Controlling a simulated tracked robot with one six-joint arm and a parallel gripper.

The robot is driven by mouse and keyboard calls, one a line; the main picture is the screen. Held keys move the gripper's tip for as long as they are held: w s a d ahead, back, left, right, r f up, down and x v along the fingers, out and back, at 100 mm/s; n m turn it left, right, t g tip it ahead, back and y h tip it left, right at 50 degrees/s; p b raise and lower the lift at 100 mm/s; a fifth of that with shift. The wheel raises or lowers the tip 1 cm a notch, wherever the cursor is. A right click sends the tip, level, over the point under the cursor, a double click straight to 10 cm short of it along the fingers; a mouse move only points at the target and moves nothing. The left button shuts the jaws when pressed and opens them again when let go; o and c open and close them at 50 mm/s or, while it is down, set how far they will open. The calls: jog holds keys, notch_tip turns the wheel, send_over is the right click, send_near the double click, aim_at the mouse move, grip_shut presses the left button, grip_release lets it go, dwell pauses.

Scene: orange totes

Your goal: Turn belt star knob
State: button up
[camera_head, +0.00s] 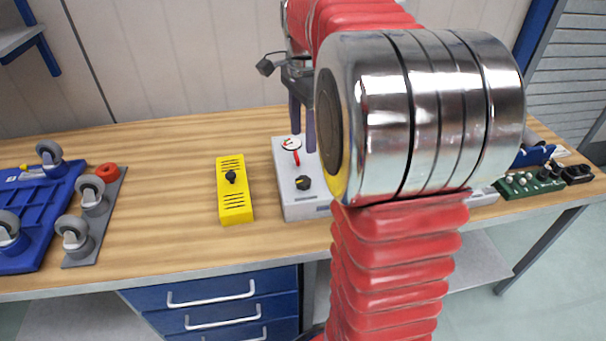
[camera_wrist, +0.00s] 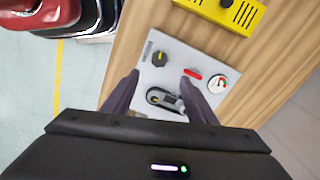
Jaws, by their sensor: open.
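A grey control box (camera_head: 300,206) stands on the bench and also shows in the wrist view (camera_wrist: 188,62). It bears a black knob with a yellow mark (camera_head: 303,183), a red lever (camera_head: 296,157) and a round gauge (camera_head: 291,143). A dark fitting with a light grey part (camera_wrist: 163,98) lies between my fingers in the wrist view. A yellow box (camera_head: 235,207) to the left has a black knob (camera_head: 231,177). I cannot tell which knob is the belt star knob. My gripper (camera_wrist: 160,92) is open above the grey box, its fingers apart. My arm hides the box's right part in the head view.
Grey casters (camera_head: 92,190) and a blue tray (camera_head: 45,215) stand at the bench's left. A green circuit board (camera_head: 530,185) lies at the right. The wooden bench top (camera_head: 165,175) is clear between the casters and the yellow box.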

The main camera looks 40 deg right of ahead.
aim_at(303, 180)
notch_tip(303, 180, down, 14)
jog(key=shift+r, duration=0.15)
dwell(0.5)
jog(key=c, duration=1.1)
